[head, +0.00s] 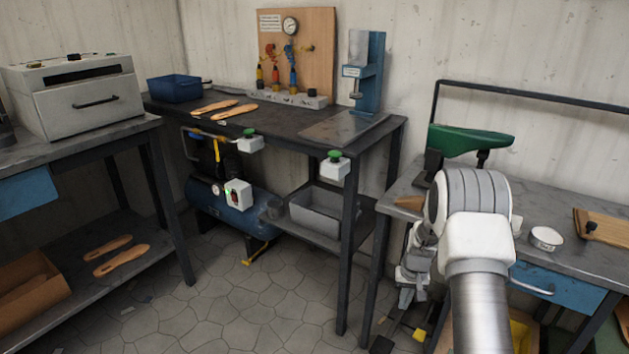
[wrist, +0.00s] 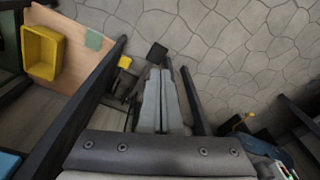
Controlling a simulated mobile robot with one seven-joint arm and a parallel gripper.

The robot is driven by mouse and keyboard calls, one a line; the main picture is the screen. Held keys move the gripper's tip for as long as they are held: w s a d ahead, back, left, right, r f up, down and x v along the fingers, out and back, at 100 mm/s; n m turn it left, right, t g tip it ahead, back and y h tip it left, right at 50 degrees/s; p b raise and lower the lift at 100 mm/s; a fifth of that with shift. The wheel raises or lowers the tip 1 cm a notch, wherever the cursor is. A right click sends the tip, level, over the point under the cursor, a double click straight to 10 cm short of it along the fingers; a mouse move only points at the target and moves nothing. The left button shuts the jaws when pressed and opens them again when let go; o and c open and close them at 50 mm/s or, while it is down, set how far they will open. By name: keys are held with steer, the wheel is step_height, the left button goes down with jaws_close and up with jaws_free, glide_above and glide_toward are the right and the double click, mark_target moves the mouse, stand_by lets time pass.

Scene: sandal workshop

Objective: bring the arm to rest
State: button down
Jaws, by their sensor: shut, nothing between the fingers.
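My arm (head: 478,240) stands folded at the right of the head view, in front of the right-hand bench. My gripper (head: 404,300) hangs low and points down, near the left end of that bench. In the wrist view my gripper (wrist: 164,72) shows its two grey fingers lying together, shut and empty. Below the fingertips are the stone floor and dark bench legs. I cannot tell from the frames how close the fingers are to the legs.
The middle bench (head: 300,122) holds soles and a blue press (head: 371,75). A yellow bin (wrist: 40,52) sits on a low shelf. Floor (head: 250,310) is clear between the benches.

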steer(key=s+a+r+t, duration=0.15)
steer(key=s+r, duration=0.25)
steer(key=r, duration=0.5)
steer(key=s+a+r, duration=0.3)
steer(key=r, duration=0.7)
steer(key=s+a+r+t, duration=0.15)
steer(key=s+r, duration=0.25)
steer(key=r, duration=0.5)
steer(key=s+a+r+n+t, duration=0.1)
steer(key=s+a+r, duration=0.15)
steer(key=s, duration=0.45)
steer(key=s+a+r+p, duration=0.1)
steer(key=s+r, duration=0.2)
steer(key=s, duration=0.5)
steer(key=s+a+r+n+t, duration=0.1)
steer(key=s+r, duration=0.2)
steer(key=s, duration=0.4)
step_height(320, 180, up, 24)
steer(key=p, duration=2.4)
steer(key=shift+r, duration=0.15)
steer(key=shift+w, duration=0.1)
